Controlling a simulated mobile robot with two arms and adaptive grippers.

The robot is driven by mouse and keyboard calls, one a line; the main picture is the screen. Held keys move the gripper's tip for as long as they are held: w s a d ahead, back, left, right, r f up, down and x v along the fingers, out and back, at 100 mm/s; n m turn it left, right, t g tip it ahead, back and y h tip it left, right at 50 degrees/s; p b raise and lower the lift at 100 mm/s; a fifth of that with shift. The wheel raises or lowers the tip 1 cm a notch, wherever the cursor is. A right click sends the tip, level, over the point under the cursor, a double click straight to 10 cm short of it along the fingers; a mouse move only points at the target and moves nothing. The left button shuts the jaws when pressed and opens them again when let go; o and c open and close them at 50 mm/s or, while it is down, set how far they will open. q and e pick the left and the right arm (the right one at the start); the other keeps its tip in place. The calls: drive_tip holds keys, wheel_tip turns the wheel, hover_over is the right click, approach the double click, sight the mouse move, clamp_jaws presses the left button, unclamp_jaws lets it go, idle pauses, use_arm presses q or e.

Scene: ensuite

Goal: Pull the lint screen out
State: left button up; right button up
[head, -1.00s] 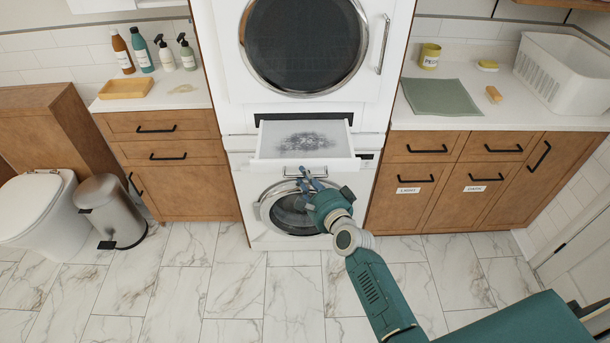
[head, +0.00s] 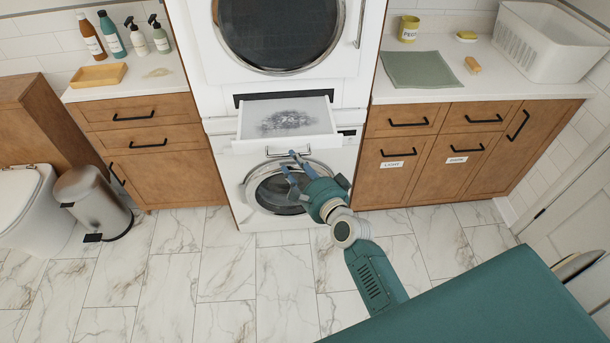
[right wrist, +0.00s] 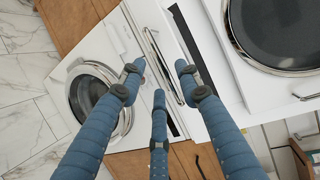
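The lint screen (head: 318,110) is a white drawer-like tray with a grey lint patch (head: 287,121) on its mesh. It stands pulled out between the dryer (head: 283,30) above and the washer (head: 285,190) below. Its handle (head: 288,151) is on the front, and it also shows in the right wrist view (right wrist: 160,65). My right gripper (head: 290,162) is just below and in front of the handle. Its blue fingers (right wrist: 160,72) are spread apart in the right wrist view, with the handle showing between them; contact cannot be told. My left gripper is not in view.
Wooden cabinets with black handles flank the machines (head: 150,150) (head: 440,150). A pedal bin (head: 95,203) and toilet stand at the left. Bottles, a wooden tray, a green mat and a white basket (head: 550,45) are on the counters. The marble floor (head: 250,280) in front is clear.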

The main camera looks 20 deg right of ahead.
drive_tip(key=a+v, duration=0.1)
drive_tip(key=v, duration=0.6)
drive_tip(key=shift+d, duration=0.5)
drive_tip(key=shift+f, duration=0.1)
drive_tip(key=s+a+f+n+g+b, duration=0.1)
drive_tip(key=s+f+n+g, duration=0.3)
drive_tip(key=f, duration=0.7)
drive_tip(key=s+a+f+n+g, duration=0.15)
drive_tip(key=s+f, duration=0.35)
drive_tip(key=f, duration=0.6)
drive_tip(key=s+f+n+g+b, duration=0.1)
drive_tip(key=s+f+n+g, duration=0.3)
drive_tip(key=f, duration=0.6)
drive_tip(key=s+d+f+n+g, duration=0.1)
drive_tip(key=s+f+n, duration=0.2)
drive_tip(key=s+f, duration=0.4)
drive_tip(key=s+d+f+n+g+h+b, duration=0.1)
drive_tip(key=s+f+n, duration=0.3)
drive_tip(key=s, duration=1.1)
drive_tip(key=s+d+f+n+g+h+b, duration=0.1)
drive_tip(key=s+d+f+n+g, duration=0.2)
drive_tip(key=s+f, duration=0.7)
drive_tip(key=shift+s+n, duration=0.35)
drive_tip(key=shift+s, duration=0.7)
drive_tip(key=shift+f, duration=0.15)
